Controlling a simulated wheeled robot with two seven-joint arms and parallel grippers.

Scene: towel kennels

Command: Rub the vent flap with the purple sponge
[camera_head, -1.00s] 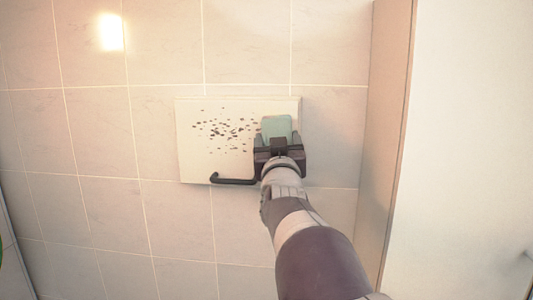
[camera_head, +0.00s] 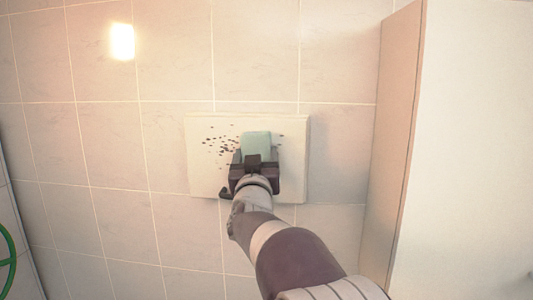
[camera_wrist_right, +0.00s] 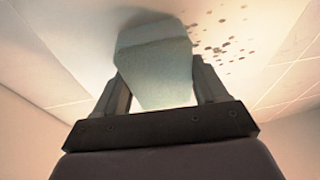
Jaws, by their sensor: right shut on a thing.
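The vent flap (camera_head: 296,135) is a cream square panel on the tiled wall, with a cluster of dark spots (camera_head: 219,143) on its left-middle part. My right gripper (camera_head: 256,160) is shut on a pale teal sponge (camera_head: 257,141), which looks teal, not purple. The sponge lies over the flap's middle, beside the spots. In the right wrist view the sponge (camera_wrist_right: 155,70) sits between both fingers and its far end appears to meet the flap's surface. My left gripper is out of view.
A tall pale cabinet or partition (camera_head: 470,150) stands to the right of the flap. Tiled wall (camera_head: 105,140) surrounds the flap, clear to the left. Part of a green ring-shaped object (camera_head: 8,262) shows at the lower left edge.

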